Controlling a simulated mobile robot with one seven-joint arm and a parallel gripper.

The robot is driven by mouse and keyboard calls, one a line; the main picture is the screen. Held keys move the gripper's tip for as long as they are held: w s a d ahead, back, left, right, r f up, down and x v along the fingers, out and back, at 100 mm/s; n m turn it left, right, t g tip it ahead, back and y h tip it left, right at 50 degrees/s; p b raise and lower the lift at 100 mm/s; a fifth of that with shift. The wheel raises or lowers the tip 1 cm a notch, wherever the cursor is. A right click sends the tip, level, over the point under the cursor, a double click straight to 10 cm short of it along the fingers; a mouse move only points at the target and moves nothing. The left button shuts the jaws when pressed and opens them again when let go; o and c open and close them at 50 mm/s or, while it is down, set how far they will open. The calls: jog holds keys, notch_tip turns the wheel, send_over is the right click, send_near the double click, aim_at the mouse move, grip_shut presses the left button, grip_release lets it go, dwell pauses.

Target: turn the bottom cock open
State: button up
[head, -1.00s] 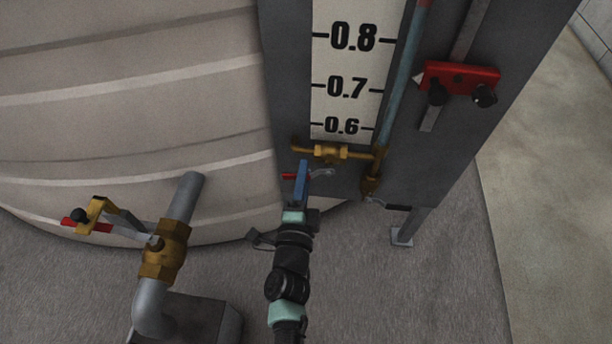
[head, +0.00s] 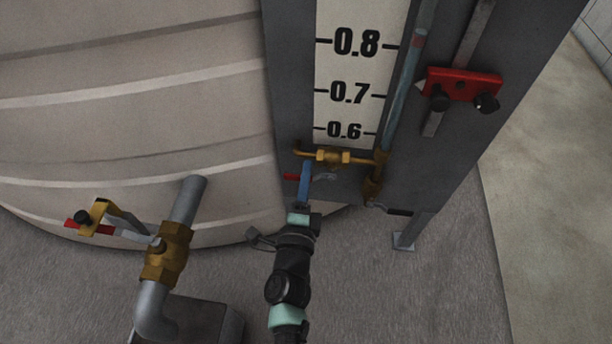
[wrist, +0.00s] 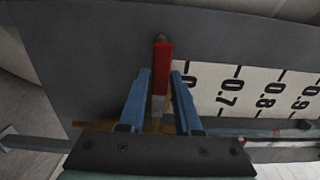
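The bottom cock (head: 333,157) is a brass valve on a short horizontal pipe under the gauge scale. Its lever has a red grip (head: 290,177), which shows left of my fingers in the head view. The lever's bare metal part shows to the right of them. My gripper (head: 306,166) has blue fingers and reaches up to the lever from below. In the wrist view my gripper (wrist: 161,74) is open, with the red grip (wrist: 161,66) between its fingertips. Narrow gaps seem to show on both sides, so contact is unclear. The brass body is mostly hidden there.
A brass drain cock with a black handle (head: 399,212) hangs at the lower right. A vertical gauge tube (head: 402,85) and a red bracket (head: 462,84) are above. A large brass valve (head: 166,252) on a grey pipe stands left, beside the ribbed tank (head: 130,110).

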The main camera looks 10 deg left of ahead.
jog(key=shift+o, duration=1.3)
jog(key=s+p, duration=0.1)
jog(key=s, duration=1.2)
jog(key=shift+p, duration=0.4)
